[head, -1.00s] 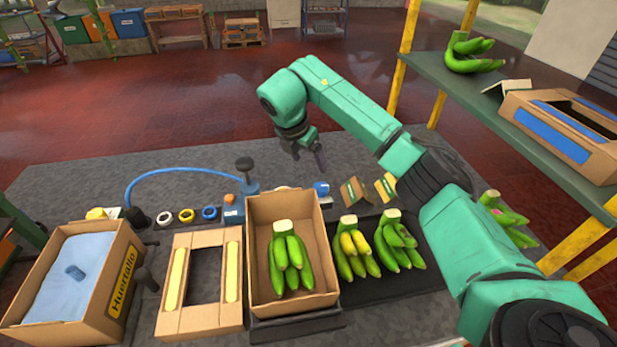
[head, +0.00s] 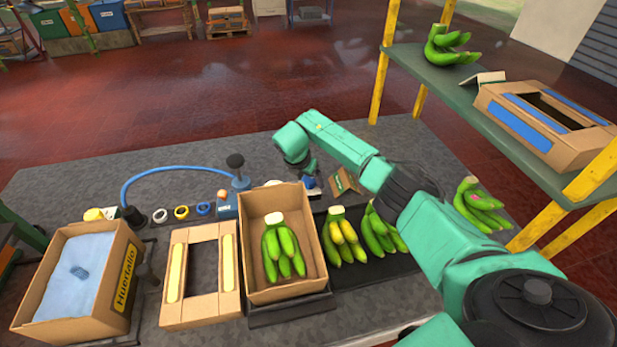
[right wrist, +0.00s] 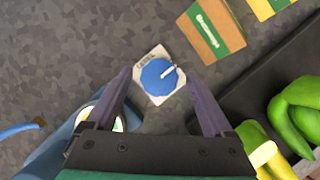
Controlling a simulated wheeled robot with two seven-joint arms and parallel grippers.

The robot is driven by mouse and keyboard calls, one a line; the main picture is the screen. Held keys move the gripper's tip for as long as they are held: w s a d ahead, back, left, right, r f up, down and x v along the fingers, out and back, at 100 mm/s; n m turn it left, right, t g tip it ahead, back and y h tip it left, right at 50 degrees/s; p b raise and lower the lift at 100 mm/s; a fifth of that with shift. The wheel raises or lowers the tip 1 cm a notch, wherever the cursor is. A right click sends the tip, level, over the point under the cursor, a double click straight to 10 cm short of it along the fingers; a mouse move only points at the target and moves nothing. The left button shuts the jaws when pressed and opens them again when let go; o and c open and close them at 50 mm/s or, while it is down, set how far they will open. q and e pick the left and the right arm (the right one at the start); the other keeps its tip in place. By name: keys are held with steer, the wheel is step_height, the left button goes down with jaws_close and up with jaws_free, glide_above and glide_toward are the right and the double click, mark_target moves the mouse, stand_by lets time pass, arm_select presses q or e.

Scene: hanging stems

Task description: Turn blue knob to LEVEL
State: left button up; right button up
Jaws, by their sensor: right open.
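The blue knob (right wrist: 157,78) sits on a small white plate (right wrist: 151,96) on the grey table in the right wrist view. Its white pointer mark points up and right. In the head view the blue knob (head: 309,182) is partly covered by my right gripper (head: 308,169). My right gripper (right wrist: 158,78) is open and empty, its two fingers on either side of the knob in the wrist picture. I cannot tell whether they touch it. My left gripper is not in view.
A small brown card box (head: 344,182) stands just right of the knob. A cardboard box (head: 310,222) with green bananas is close in front. More bananas (head: 340,240) lie on a black mat. A blue hose (head: 170,171) and lever (head: 237,168) stand to the left.

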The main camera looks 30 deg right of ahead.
steer(key=c, duration=1.4)
steer(key=shift+o, duration=0.2)
steer(key=shift+n, duration=0.3)
steer(key=n+b, duration=0.1)
steer(key=n, duration=0.1)
steer(key=n+t+y+b, duration=0.1)
steer(key=n+b, duration=0.1)
steer(key=shift+d+f+t, duration=0.15)
steer(key=shift+t, duration=0.15)
steer(key=n+y+b, duration=0.1)
steer(key=n+b, duration=0.1)
steer(key=n, duration=0.1)
steer(key=n+y+b, duration=0.1)
steer(key=n+b, duration=0.1)
steer(key=shift+d+n+t, duration=0.15)
steer(key=shift+n+t, duration=0.25)
steer(key=n+y+b, duration=0.1)
steer(key=n+b, duration=0.1)
steer(key=n, duration=0.1)
steer(key=shift+n+y, duration=0.3)
steer(key=shift+d+r+n+g+y+b, duration=0.15)
steer(key=shift+n+y+b, duration=0.25)
steer(key=shift+n, duration=0.55)
steer(key=shift+a+r+n+g+y+b, duration=0.15)
steer(key=shift+n+y+b, duration=0.25)
steer(key=shift+n, duration=0.55)
steer(key=shift+d, duration=0.1)
steer(key=o, duration=1.4)
steer(key=shift+f, duration=0.1)
steer(key=shift+c, duration=0.2)
